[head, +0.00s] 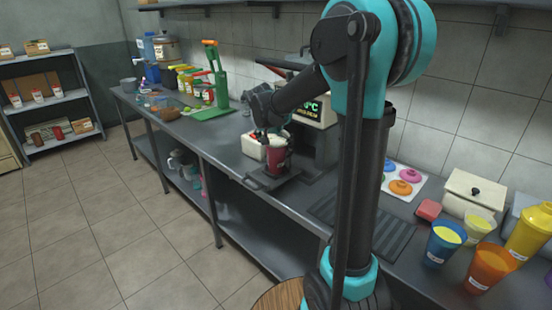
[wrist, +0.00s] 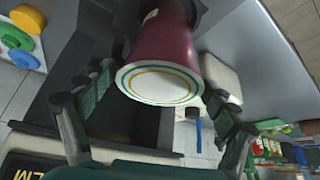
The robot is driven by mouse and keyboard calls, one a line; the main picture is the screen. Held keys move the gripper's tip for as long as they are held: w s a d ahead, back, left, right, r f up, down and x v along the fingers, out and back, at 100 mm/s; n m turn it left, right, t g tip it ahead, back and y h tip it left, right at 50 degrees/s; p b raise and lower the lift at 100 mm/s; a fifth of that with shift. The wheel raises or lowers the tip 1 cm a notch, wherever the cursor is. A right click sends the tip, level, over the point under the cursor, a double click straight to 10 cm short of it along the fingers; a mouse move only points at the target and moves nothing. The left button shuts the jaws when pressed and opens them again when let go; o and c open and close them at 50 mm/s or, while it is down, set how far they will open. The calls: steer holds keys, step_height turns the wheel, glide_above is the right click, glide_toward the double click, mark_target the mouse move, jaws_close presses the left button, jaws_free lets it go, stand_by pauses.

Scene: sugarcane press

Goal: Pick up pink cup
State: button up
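The pink cup (head: 277,160), dark pink with a pale top, stands upright on a black tray (head: 259,183) at the counter's front edge. In the wrist view the cup (wrist: 163,48) shows its white top with green and yellow rings, near the upper middle. My gripper (head: 266,134) is just above and beside the cup in the head view. In the wrist view my gripper (wrist: 160,90) has its fingers spread left and right of the cup, with gaps on both sides. Contact with the cup does not show.
A machine with a green display (head: 313,110) stands behind the cup. A white container (head: 252,147) is close to its left. A green press (head: 214,85) and bottles are farther left. Blue (head: 444,242) and orange (head: 490,268) cups stand at the right. The floor in front is clear.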

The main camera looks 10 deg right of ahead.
steer(key=c, duration=1.7)
